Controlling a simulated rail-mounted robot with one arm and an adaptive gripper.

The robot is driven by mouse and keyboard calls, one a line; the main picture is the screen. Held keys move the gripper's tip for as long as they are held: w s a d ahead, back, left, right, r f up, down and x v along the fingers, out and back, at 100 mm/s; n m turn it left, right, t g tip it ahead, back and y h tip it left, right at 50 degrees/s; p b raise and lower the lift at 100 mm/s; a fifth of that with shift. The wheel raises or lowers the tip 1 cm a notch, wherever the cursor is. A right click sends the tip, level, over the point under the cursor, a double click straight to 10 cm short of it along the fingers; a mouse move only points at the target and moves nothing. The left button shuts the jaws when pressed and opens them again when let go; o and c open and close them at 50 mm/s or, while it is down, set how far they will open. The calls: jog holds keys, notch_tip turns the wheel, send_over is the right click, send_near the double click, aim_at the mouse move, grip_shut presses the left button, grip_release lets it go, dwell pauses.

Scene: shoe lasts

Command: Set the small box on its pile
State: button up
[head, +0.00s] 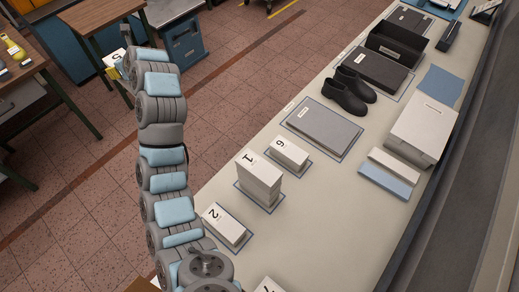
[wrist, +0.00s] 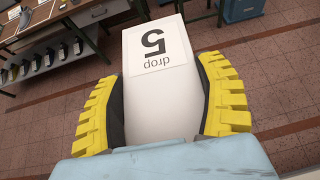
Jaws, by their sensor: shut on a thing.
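My gripper (wrist: 165,110) is shut on a white box (wrist: 160,95), with a yellow finger pressed on each side. The box's label reads "drop" and "5", upside down in the wrist view. In the head view the box (head: 117,56) shows at the far end of my raised arm, off the left side of the long table and over the floor area. On the table stand white piles marked 1 (head: 259,175), 6 (head: 289,151) and 2 (head: 225,222), each on a dark-edged mat. Another white pile (head: 268,286) is cut off at the bottom edge.
The long pale table (head: 330,215) also holds a grey box (head: 325,124), black shoes (head: 346,92), a dark open bin (head: 397,43) and a large white box (head: 421,130). Its middle front is bare. Wooden workbenches (head: 100,15) and a blue-grey cabinet (head: 184,42) stand at the upper left.

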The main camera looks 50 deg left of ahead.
jog(key=w+d+f+n+g+b, duration=0.1)
jog(key=w+d+f+b, duration=0.2)
jog(key=w+f, duration=0.7)
jog(key=b, duration=1.1)
send_over(289, 149)
notch_tip(289, 149, down, 18)
jog(key=shift+f+b, duration=1.15)
jog(key=shift+f, duration=3.65)
jog(key=shift+f, duration=0.1)
jog(key=o, duration=1.2)
jog(key=shift+o, duration=0.2)
jog(key=shift+d, duration=0.1)
jog(key=p+v, duration=0.2)
jog(key=v, duration=1)
jog(key=shift+s, duration=0.2)
